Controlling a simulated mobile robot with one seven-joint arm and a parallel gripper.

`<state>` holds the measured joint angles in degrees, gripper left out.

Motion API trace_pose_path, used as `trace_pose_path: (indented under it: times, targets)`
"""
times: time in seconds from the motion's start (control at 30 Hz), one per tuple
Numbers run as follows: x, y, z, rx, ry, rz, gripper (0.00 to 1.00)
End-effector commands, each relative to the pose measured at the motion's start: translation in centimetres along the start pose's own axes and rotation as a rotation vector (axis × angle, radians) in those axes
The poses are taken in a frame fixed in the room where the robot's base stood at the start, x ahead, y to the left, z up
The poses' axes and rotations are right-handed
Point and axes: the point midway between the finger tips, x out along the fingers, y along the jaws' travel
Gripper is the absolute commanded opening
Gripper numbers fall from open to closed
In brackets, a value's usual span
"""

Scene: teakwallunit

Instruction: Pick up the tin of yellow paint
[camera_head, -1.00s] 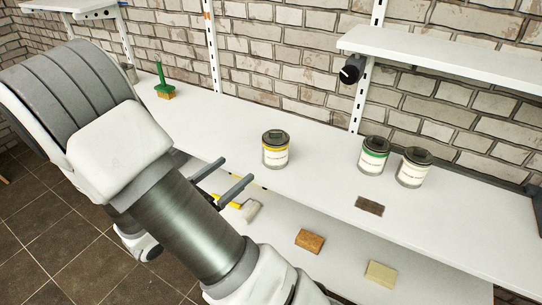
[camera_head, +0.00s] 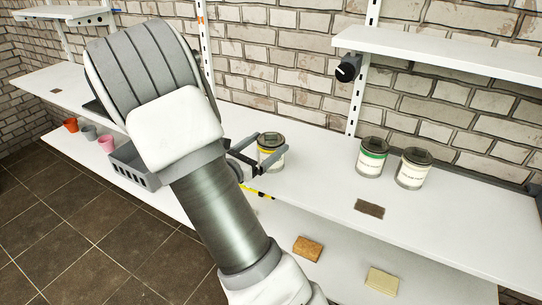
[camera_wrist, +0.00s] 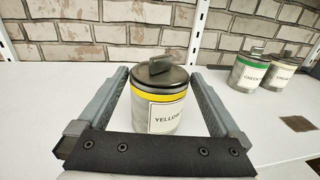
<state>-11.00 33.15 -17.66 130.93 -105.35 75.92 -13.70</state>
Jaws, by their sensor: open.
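The tin of yellow paint (camera_head: 266,158) stands upright on the white upper shelf, with a yellow band and a white label. My gripper (camera_head: 257,149) is open, with its fingers on either side of the tin in the head view, partly covering it. In the wrist view the tin (camera_wrist: 158,100) sits between the two open fingers (camera_wrist: 158,108), with a visible gap on at least the left side. Its label reads "YELLOW" in part, and a dark block-like piece lies on its lid.
A green-banded tin (camera_head: 371,158) and a cream-labelled tin (camera_head: 413,169) stand to the right. A dark flat pad (camera_head: 369,208) lies in front of them. A higher shelf (camera_head: 445,56) is above right. A lower shelf holds two sponge-like blocks (camera_head: 308,248).

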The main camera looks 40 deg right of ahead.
Motion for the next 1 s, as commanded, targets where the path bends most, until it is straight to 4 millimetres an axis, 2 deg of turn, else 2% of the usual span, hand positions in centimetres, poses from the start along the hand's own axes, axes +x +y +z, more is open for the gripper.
trace_pose_path:
  times: [0.03,0.17,0.43,0.9,0.97,1.0]
  targets:
    - [0.8,-0.1,-0.3,0.002,0.0,-0.003,1.0]
    - [2.1,0.0,-0.1,0.001,0.0,-0.001,1.0]
    - [2.3,0.0,0.0,0.0,0.001,0.001,0.98]
    - [2.2,0.0,-0.1,0.0,0.001,0.001,0.14]
    - [2.2,0.0,-0.1,0.0,0.001,0.001,0.04]
    - [2.3,0.0,0.0,0.001,-0.001,0.001,0.04]
